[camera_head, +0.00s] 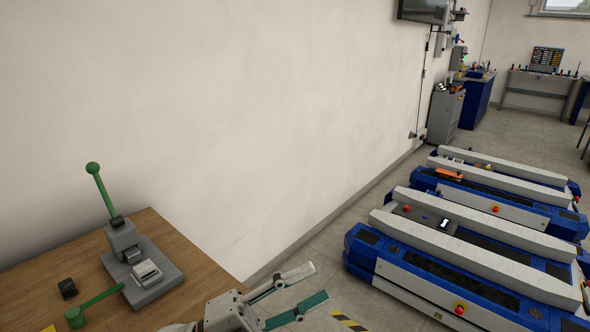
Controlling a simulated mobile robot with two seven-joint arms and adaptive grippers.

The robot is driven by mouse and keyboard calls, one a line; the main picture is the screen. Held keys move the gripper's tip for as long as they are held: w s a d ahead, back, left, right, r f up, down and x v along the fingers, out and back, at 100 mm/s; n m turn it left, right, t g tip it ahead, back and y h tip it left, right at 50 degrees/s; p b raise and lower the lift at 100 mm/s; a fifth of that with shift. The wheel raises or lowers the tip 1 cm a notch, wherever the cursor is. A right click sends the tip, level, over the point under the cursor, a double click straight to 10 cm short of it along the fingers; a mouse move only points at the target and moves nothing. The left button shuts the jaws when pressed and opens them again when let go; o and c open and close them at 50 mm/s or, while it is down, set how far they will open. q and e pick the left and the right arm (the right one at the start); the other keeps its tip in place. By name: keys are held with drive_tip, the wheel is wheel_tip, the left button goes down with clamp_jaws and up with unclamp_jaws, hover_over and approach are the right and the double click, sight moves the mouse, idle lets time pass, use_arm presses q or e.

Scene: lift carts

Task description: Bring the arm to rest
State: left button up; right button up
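My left gripper (319,282) shows at the bottom centre of the head view. Its two fingers are spread apart and point to the right. Floor shows between them and they hold nothing. The lower finger shows a green inner face. The gripper is in front of the right edge of a wooden table (190,248), seen from above. Most of the arm behind it is cut off by the lower frame edge. My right gripper is not in the frame.
A grey hand press (148,283) with green levers stands on the table, with a small black block (67,288) beside it. Blue and white lift carts (470,262) stand on the floor at right. A plain wall (230,120) runs behind. Some floor is clear between table and carts.

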use_arm(q)
drive_tip(key=w+a+f+n+t+y, duration=0.4)
drive_tip(key=a+f+n+t+y, duration=0.65)
drive_tip(key=f+n, duration=0.55)
drive_tip(key=s+a+f+n+g+y, duration=0.1)
drive_tip(key=s+a+f+n+y, duration=0.2)
drive_tip(key=f, duration=0.3)
drive_tip(key=s+a+f+n+g+y, duration=0.2)
drive_tip(key=a+f+n+y, duration=0.1)
drive_tip(key=f, duration=0.3)
drive_tip(key=shift+s+a+f+n, duration=0.4)
drive_tip(key=shift+a+n, duration=0.3)
drive_tip(key=shift+a, duration=0.1)
drive_tip(key=s+a+f+n+g, duration=0.1)
drive_tip(key=s+f, duration=0.1)
drive_tip(key=f, duration=0.1)
drive_tip(key=s+a+f+g+y, duration=0.1)
drive_tip(key=s+f, duration=0.1)
drive_tip(key=s, duration=0.1)
drive_tip(key=s+a+f+n+g+y, duration=0.1)
drive_tip(key=s+a+f, duration=0.1)
drive_tip(key=s+f, duration=0.1)
drive_tip(key=shift+f+n, duration=0.3)
drive_tip(key=shift+c, duration=0.5)
